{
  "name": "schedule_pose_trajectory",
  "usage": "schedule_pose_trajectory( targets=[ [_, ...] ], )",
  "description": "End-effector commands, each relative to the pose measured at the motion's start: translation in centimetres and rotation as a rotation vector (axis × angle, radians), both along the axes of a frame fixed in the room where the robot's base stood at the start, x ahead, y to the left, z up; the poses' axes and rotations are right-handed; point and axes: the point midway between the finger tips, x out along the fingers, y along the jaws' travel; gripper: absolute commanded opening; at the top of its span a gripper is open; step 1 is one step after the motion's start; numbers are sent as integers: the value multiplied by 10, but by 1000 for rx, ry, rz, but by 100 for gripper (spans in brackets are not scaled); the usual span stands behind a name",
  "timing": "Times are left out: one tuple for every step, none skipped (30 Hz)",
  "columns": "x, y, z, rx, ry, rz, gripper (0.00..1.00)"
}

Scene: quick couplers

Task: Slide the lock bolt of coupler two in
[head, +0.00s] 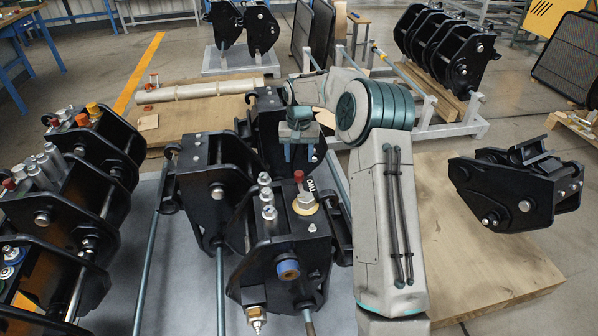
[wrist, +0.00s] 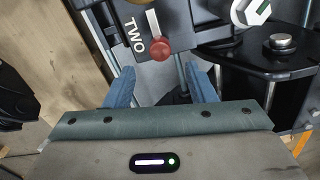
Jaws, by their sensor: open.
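Coupler two (head: 318,258) is a black coupler in the front middle of the head view, marked with a white TWO label. Its lock bolt (wrist: 161,49) has a round red knob on a silver stem, next to the TWO label in the wrist view. The red knob also shows in the head view (head: 299,175). My gripper (wrist: 160,72) is open and empty. Its two blue fingers point toward the knob, which lies just ahead of the fingertips and roughly between them, apart from both. In the head view my gripper (head: 301,154) hangs just behind the knob.
Other black couplers stand close behind and to the left (head: 208,190). A row with coloured caps (head: 93,109) is at the far left. Another coupler (head: 520,188) sits on a wooden board (head: 490,270) at right. Silver fittings (head: 267,195) rise close beside the knob.

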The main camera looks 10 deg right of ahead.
Motion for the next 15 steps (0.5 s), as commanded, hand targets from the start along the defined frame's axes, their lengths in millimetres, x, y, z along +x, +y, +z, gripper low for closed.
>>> schedule_pose_trajectory(
  targets=[
    [-1,0,-12,2,6,0,50],
    [-1,0,-18,2,5,0,50],
    [-1,0,-26,1,4,0,50],
    [-1,0,-32,1,3,0,50],
    [-1,0,-37,1,4,0,50],
    [-1,0,-44,2,4,0,50],
    [-1,0,-48,2,3,-1,50],
    [-1,0,-52,1,3,-1,50],
    [-1,0,-57,1,3,-1,50],
    [-1,0,-60,0,2,-1,50],
    [0,0,-63,0,1,-1,50],
    [0,0,-66,1,1,-1,50],
    [0,0,-67,1,1,-1,50],
    [0,0,-69,1,1,-1,50],
    [0,0,-70,1,1,-1,50]
  ],
)
